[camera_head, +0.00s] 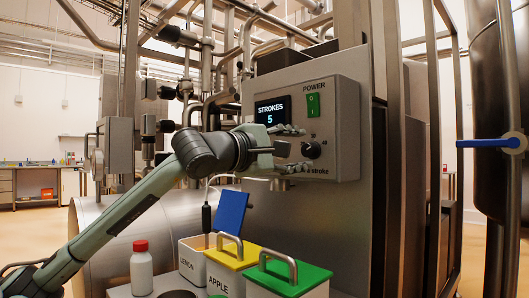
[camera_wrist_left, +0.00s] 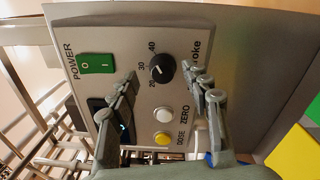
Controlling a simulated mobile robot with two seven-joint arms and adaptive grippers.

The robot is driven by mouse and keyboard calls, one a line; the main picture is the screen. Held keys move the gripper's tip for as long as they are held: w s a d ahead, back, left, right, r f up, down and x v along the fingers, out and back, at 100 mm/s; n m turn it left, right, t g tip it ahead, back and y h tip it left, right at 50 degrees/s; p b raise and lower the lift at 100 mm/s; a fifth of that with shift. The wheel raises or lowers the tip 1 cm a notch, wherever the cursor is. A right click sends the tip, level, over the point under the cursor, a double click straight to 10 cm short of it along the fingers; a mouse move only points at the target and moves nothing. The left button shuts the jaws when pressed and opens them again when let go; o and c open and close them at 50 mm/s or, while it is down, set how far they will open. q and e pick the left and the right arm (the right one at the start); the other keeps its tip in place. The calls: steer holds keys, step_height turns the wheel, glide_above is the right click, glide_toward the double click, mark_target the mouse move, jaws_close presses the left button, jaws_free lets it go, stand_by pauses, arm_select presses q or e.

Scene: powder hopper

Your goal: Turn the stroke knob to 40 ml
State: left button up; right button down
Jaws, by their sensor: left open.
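The stroke knob (camera_head: 312,150) is a small black round knob on the grey control panel (camera_head: 346,120). In the left wrist view the knob (camera_wrist_left: 162,71) has the marks 20, 30 and 40 around it; a small pale mark on it seems to face the 30 side, but its exact setting is hard to read. My left gripper (camera_head: 299,148) is open in front of the panel. In the left wrist view its fingers (camera_wrist_left: 166,83) stand apart on either side of the knob, with visible gaps. My right gripper is in neither view.
The panel also has a display (camera_head: 270,112) reading STROKES 5, a green power switch (camera_head: 313,105), a white ZERO button (camera_wrist_left: 164,115) and a yellow DOSE button (camera_wrist_left: 162,138). Below stand a white bottle (camera_head: 141,270) and bins with a raised blue lid (camera_head: 231,212), yellow lid (camera_head: 233,258) and green lid (camera_head: 290,280).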

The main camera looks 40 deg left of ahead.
arm_select(q)
steer(key=shift+s+d+r, duration=0.1)
steer(key=shift+s+d, duration=0.05)
steer(key=shift+s, duration=0.1)
steer(key=shift+s+a+f, duration=0.2)
steer(key=shift+s+a, duration=0.05)
steer(key=shift+s, duration=0.35)
steer(key=s, duration=0.7)
steer(key=shift+s+a+f, duration=0.25)
steer(key=shift+s+a, duration=0.05)
steer(key=shift+a, duration=0.15)
